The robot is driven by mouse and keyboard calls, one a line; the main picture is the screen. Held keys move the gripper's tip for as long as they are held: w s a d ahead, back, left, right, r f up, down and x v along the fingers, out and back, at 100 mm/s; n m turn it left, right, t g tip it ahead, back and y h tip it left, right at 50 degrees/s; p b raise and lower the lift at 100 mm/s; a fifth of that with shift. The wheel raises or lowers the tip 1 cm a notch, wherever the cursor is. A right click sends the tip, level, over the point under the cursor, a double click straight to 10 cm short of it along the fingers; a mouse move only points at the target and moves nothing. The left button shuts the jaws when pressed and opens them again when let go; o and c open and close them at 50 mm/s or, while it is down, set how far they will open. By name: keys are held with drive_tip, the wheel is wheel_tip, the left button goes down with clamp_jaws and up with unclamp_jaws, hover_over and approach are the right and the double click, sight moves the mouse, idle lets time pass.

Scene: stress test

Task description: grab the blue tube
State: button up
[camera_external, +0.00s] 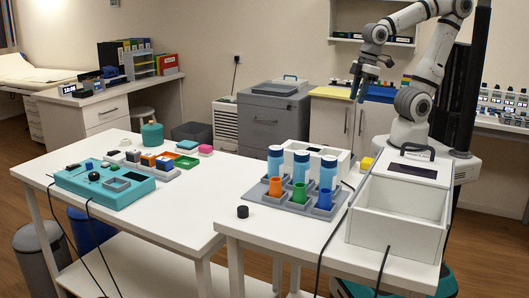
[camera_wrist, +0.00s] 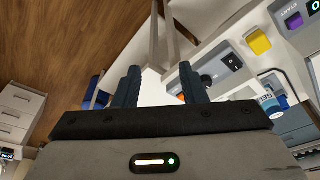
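In the external view a short blue tube (camera_external: 324,197) stands in the front right of a grey rack (camera_external: 256,194) on the right-hand white table. A green tube (camera_external: 298,192) and an orange tube (camera_external: 273,187) stand to its left. Tall light-blue, blue-capped cylinders (camera_external: 300,168) stand right behind them. My gripper (camera_external: 358,88) is raised well above and behind the rack, far from the tubes. In the wrist view my gripper's (camera_wrist: 160,84) two dark fingers are apart with nothing held between them. I cannot make out the blue tube there.
A white open box (camera_external: 396,238) stands right of the rack. A small black cylinder (camera_external: 242,212) sits at its left. A teal device (camera_external: 105,186) and colored blocks occupy the left table. Black cables hang over the table edges.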

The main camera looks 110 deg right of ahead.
drive_tip(key=shift+o, duration=0.4)
drive_tip(key=shift+o, duration=1.3)
drive_tip(key=w+a+r, duration=0.3)
drive_tip(key=w+a, duration=0.3)
drive_tip(key=w, duration=0.5)
drive_tip(key=n+t+p, duration=0.1)
drive_tip(key=t+p, duration=0.1)
approach(328, 191)
drive_tip(key=w+f, duration=0.2)
drive_tip(key=shift+s+a+p+x, duration=0.15)
drive_tip(key=shift+p+x, duration=0.25)
drive_tip(key=shift+x, duration=1.4)
drive_tip(key=shift+s+a+p+x, duration=0.1)
drive_tip(key=shift+a+p+x, duration=0.2)
drive_tip(key=shift+x, duration=1.5)
